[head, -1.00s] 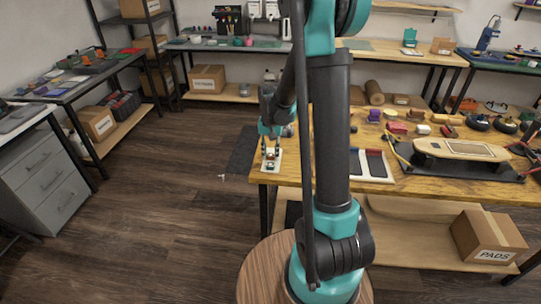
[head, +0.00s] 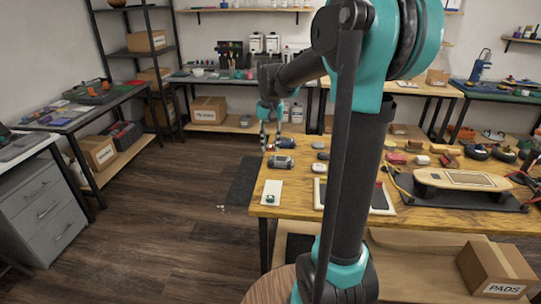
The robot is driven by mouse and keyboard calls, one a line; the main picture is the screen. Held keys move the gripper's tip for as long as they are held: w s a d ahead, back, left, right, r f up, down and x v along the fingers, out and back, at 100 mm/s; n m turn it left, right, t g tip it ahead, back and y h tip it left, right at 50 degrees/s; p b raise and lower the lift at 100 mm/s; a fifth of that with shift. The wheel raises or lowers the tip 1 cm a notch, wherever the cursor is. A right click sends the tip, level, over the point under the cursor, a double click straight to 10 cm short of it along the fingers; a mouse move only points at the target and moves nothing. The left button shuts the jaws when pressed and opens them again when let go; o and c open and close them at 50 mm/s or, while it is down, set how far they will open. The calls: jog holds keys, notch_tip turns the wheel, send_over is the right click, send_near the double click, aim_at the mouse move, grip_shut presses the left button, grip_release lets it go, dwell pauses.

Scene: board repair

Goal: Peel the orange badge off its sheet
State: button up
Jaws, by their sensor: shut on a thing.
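The pale backing sheet (head: 278,186) lies at the left front corner of the wooden workbench. A small green badge (head: 270,198) sits on its lower half, and I see no orange badge on the sheet. My gripper (head: 270,146) points down, raised above and beyond the sheet, apart from it. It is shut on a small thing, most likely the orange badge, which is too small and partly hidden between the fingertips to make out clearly.
A dark cylinder (head: 281,162) lies on the workbench just behind the sheet. A white-framed dark panel (head: 378,200) lies to its right, partly behind my arm. A skateboard-like deck (head: 465,180) lies farther right. Dark floor is free at left.

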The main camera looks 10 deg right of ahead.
aim_at(271, 147)
jog(key=shift+r, duration=2.4)
